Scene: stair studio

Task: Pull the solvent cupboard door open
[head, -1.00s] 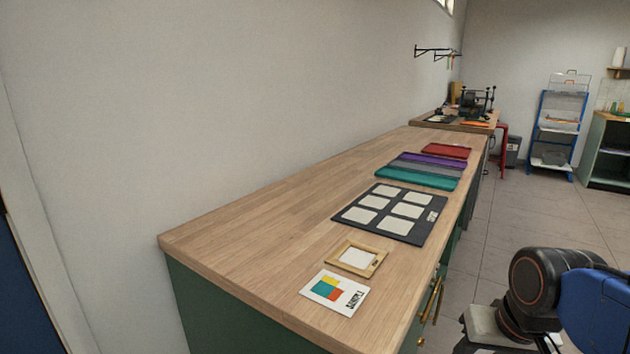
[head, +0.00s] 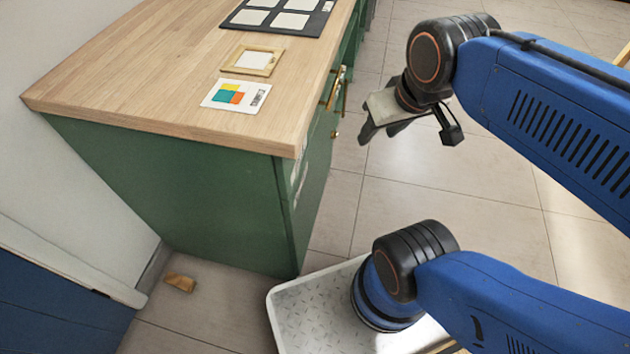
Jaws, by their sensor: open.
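The green cupboard (head: 185,190) stands under a wooden worktop. Its front faces right and shows very obliquely, with a pale label (head: 300,178) on the near part and brass handles (head: 337,88) further along. I see no open door on it; which door is the solvent one I cannot tell. My gripper (head: 383,131) is over the floor to the right of the cupboard front, apart from the handles in the picture. Its dark fingers are open, with nothing seen between them.
The worktop (head: 130,90) carries a colour sample card (head: 236,95), a small wooden frame (head: 252,60) and a dark sheet with pale panels (head: 270,28). A wooden wedge (head: 180,283) lies on the floor near a blue door (head: 55,300). Tiled floor (head: 450,185) is clear right of the cupboard.

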